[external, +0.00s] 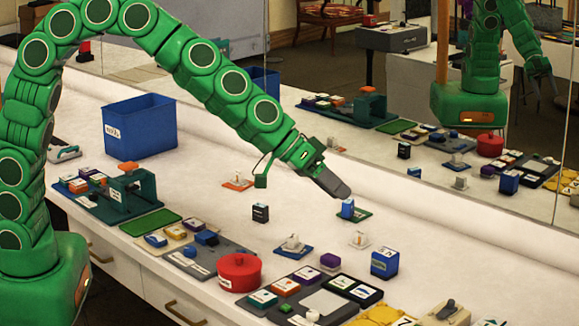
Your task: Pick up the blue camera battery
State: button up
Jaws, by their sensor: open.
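A small blue block with a pale top (347,208), which looks like the blue camera battery, stands upright on a small green plate (363,214) right of the table's middle. My gripper (341,191), with dark grey fingers, reaches down from the upper left to just above and beside this block. The fingers overlap in this view, and I cannot tell whether they touch the block. Nothing shows held in them. A larger blue box with a white label (384,264) stands nearer the front right.
A dark block (260,212) stands left of my gripper; a blue bin (140,128) is at the back left. A red round pot (239,272) and trays of small blocks line the front edge. A mirror (400,110) behind the table reflects the scene. White cloth around the green plate is mostly clear.

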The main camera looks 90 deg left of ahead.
jog(key=w+a+f+n+t+y, duration=0.1)
jog(key=w+a+f+n+y, duration=0.2)
jog(key=w+a, duration=0.45)
jog(key=n+g+y, duration=0.6)
jog(key=n+y, duration=0.1)
jog(key=y, duration=0.4)
send_near(347, 202)
jog(key=shift+s+a+f, duration=0.15)
jog(key=shift+a+f, duration=0.3)
jog(key=shift+f, duration=0.05)
jog(key=shift+x, duration=1.2)
jog(key=shift+t, duration=0.3)
jog(key=shift+w+r+x, duration=0.1)
jog(key=shift+r+x, duration=0.05)
jog(key=shift+x, duration=1.15)
jog(key=shift+w+r+x, duration=0.1)
jog(key=shift+w+x, duration=0.05)
jog(key=shift+x, duration=1.15)
grip_shut()
